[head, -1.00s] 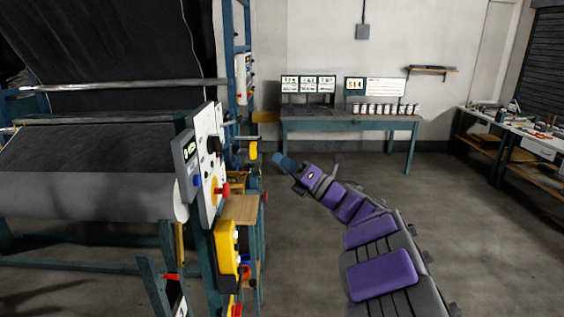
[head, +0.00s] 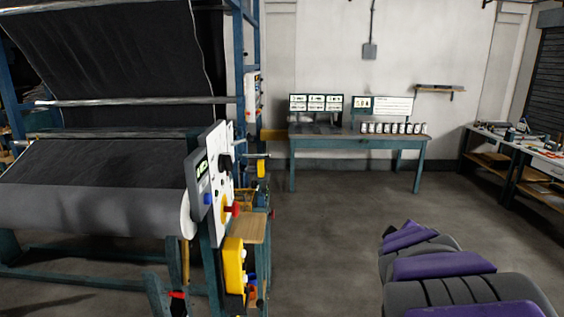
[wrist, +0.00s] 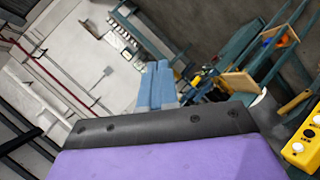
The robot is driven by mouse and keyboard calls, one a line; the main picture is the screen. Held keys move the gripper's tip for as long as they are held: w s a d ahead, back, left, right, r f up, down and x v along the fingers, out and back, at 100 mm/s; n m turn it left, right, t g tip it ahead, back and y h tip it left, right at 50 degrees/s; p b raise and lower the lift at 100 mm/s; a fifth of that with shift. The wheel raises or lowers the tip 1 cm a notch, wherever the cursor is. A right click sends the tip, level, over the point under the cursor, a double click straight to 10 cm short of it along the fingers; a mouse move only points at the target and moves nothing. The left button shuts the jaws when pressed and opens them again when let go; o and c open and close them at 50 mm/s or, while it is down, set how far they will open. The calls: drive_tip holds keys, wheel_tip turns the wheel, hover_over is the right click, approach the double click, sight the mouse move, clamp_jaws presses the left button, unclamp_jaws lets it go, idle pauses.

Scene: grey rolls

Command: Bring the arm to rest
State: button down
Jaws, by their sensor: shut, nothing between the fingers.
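My arm, with purple pads on grey links (head: 445,267), is at the lower right of the head view, drawn in close to my body. Its far end is hidden there. In the wrist view my gripper (wrist: 157,84) shows as two blue fingers side by side. It is shut with nothing between them. The gripper touches nothing that I can see.
A machine with a dark fabric roll (head: 90,205) and a control panel (head: 221,180) stands at the left. A bench (head: 350,143) with several small jars is by the back wall, a workbench (head: 520,148) at the right. The floor between is clear.

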drive_tip(key=s+a+f+m+g+y, duration=0.1)
drive_tip(key=s+a+f+g, duration=0.3)
drive_tip(key=s, duration=0.8)
drive_tip(key=s+a+f+m+g+y, duration=0.2)
drive_tip(key=s+a+f+m+g, duration=0.2)
drive_tip(key=s, duration=0.9)
drive_tip(key=s+a+f+m+g+y, duration=0.1)
drive_tip(key=s+a+f+g, duration=0.4)
drive_tip(key=s, duration=0.8)
drive_tip(key=shift+f+m+y, duration=0.4)
drive_tip(key=shift+f+m, duration=0.5)
